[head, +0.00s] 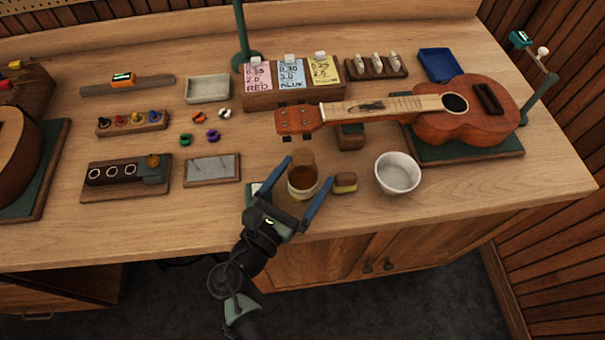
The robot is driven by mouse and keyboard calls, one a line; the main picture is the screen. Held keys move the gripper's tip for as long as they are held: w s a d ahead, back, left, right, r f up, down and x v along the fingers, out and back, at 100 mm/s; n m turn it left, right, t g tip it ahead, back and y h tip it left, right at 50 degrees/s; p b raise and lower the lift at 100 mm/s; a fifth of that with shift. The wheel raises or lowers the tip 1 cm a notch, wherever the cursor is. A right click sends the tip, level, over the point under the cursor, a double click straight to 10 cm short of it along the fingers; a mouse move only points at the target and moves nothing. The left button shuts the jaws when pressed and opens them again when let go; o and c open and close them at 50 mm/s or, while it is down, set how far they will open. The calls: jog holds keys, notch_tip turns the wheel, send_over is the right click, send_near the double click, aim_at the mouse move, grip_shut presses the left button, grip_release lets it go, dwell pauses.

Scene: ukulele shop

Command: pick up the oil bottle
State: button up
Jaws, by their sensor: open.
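In the head view, a brown bottle with a pale band around its body, which looks like the oil bottle (302,171), stands upright near the front edge of the workbench. My gripper (306,172) is open, with one blue finger to the left of the bottle and the other to its right. The bottle is between the fingers. I cannot tell whether either finger touches it. Part of the bottle's lower side is close to my gripper's palm.
A small brown-and-yellow block (345,183) sits just right of the right finger. A white bowl (397,173) is farther right. A ukulele (470,120) lies behind on a green mat (470,153). A framed grey plate (212,169) is at left.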

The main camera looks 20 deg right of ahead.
jog(key=x, duration=0.2)
jog(key=shift+w+d, duration=0.2)
jog(key=shift+d, duration=0.05)
jog(key=c, duration=1.5)
jog(key=shift+r, duration=0.1)
jog(key=shift+c, duration=0.2)
